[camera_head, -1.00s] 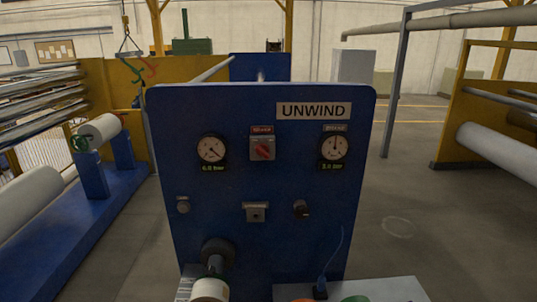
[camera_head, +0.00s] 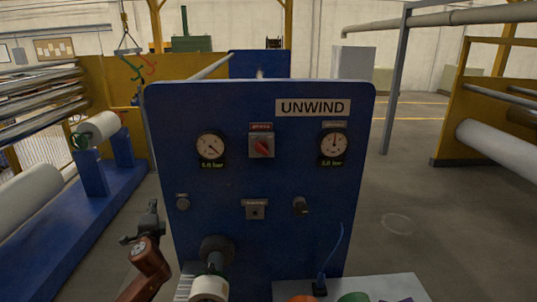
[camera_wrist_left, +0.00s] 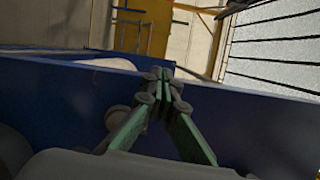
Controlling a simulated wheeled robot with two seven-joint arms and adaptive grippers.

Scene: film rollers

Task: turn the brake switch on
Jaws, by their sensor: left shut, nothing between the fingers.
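The blue UNWIND panel (camera_head: 232,185) stands upright in front of me. A red rotary switch (camera_head: 261,147) on a grey square plate sits at its upper middle, between two gauges, under a small red label too small to read surely. Its red handle is slanted. A second small grey switch plate (camera_head: 255,209) is lower down. My left gripper (camera_head: 153,208) is left of the panel's lower left edge, pointing up, apart from both switches. In the left wrist view its green fingers (camera_wrist_left: 162,80) meet at the tips, empty. My right gripper is not in view.
Round gauges (camera_head: 211,146) and (camera_head: 333,144) flank the red switch. Knobs (camera_head: 183,202) and (camera_head: 301,205) stick out lower. A roller core (camera_head: 210,287) projects at the panel's lower left. A grey tabletop (camera_head: 398,288) lies at the bottom right. Space before the upper panel is clear.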

